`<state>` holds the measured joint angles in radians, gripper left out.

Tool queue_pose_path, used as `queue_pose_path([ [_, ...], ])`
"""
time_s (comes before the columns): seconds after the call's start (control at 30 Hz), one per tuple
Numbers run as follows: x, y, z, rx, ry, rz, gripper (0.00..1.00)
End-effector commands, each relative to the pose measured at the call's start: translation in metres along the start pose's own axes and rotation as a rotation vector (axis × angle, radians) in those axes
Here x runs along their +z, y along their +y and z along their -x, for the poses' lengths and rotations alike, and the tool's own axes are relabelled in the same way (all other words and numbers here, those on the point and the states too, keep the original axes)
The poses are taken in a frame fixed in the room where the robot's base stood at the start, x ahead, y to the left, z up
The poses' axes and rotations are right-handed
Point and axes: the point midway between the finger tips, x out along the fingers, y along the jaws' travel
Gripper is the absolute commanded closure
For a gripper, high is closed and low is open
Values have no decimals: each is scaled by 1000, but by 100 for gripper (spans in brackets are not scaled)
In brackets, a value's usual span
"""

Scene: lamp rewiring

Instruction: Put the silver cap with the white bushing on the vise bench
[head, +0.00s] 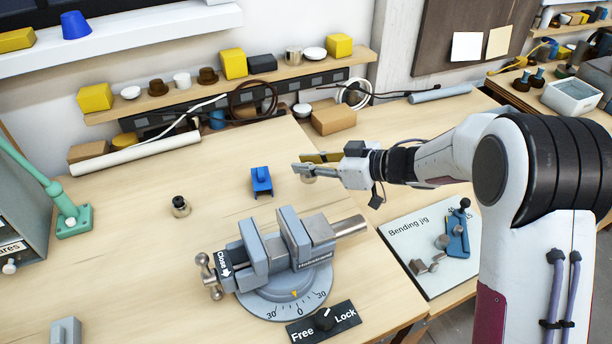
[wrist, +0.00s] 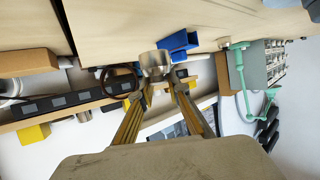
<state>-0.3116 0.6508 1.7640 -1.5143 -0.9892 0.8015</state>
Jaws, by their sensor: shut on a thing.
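My gripper (head: 312,168) is shut on a silver cap (head: 308,178) and holds it in the air above the right part of the vise bench (head: 125,240), behind the vise. In the wrist view the cap (wrist: 155,64) sits between the fingertips (wrist: 160,86), showing a round metal body. I cannot make out a white bushing on it. A second small silver piece with a black top (head: 180,207) stands on the bench at the left.
The grey vise (head: 285,250) stands at the bench front, with a Free/Lock switch (head: 324,321) beside it. A blue stand (head: 262,182) is left of my gripper. A green lamp arm (head: 72,215) is at the left. The bench between them has clear room.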

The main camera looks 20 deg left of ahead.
Motion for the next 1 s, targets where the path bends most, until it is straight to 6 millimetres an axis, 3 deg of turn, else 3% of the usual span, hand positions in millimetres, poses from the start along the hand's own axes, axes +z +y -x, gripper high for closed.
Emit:
queue_pose_path([
  [0.43,5,0,-2,0,0,-1,100],
  [0.8,36,0,-14,0,0,-2,100],
  [1.0,38,0,-15,0,1,-1,100],
])
